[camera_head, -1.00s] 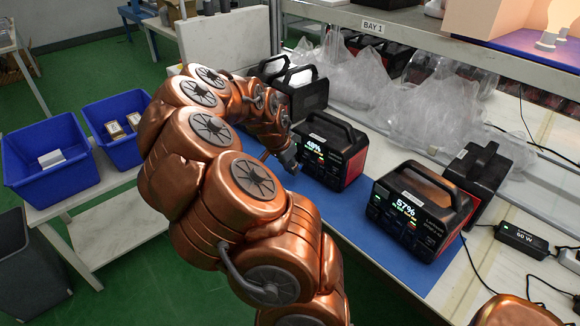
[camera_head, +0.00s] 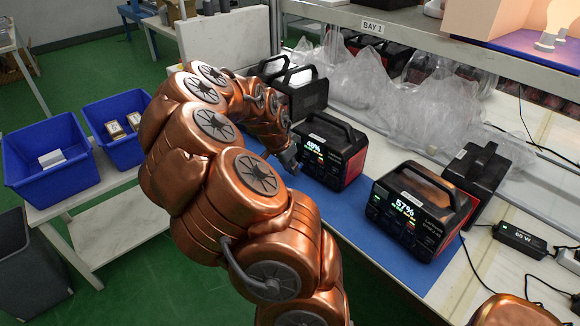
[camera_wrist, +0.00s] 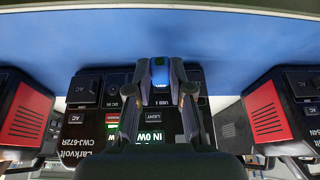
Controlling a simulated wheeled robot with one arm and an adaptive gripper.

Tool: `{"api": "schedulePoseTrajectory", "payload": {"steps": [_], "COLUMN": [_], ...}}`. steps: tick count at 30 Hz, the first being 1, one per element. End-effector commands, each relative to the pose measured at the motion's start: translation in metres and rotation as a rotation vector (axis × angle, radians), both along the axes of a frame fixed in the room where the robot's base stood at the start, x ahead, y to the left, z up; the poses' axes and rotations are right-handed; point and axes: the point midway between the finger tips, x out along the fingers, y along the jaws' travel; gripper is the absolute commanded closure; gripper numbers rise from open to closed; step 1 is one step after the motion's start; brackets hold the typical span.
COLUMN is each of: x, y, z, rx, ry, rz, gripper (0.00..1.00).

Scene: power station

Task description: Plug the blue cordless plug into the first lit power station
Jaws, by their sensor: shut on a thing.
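A black and red power station (camera_head: 335,150) with a lit 48% display stands on the blue mat. Another lit power station (camera_head: 420,208) shows 57% nearer and to the right. My gripper (camera_head: 291,160) is low in front of the left side of the 48% station. In the wrist view, my gripper (camera_wrist: 160,75) is shut on the blue plug (camera_wrist: 159,71), between its fingertips. Behind it is the front of a station (camera_wrist: 88,115) with AC, DC IN and USB markings, seen upside down. Whether the plug touches a socket cannot be told. The head view hides the plug.
The blue mat (camera_head: 345,230) has free room in front of the stations. A dark unit (camera_head: 302,92) stands behind the gripper, and a black unit (camera_head: 478,180) stands beside the 57% station. Clear plastic bags (camera_head: 365,85) lie behind. Blue bins (camera_head: 45,160) are at left.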

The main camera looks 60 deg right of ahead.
Motion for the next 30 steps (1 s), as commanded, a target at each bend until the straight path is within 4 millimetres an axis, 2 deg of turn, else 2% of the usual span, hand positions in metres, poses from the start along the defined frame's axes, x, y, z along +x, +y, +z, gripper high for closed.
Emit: {"api": "schedulePoseTrajectory", "payload": {"steps": [16, 30], "x": [-0.002, -0.002], "y": [-0.011, -0.012], "z": [0.001, 0.000], "rx": [-0.001, -0.001], "ry": [-0.001, 0.000], "rz": [0.000, 0.000], "gripper": [1.00, 1.00]}}
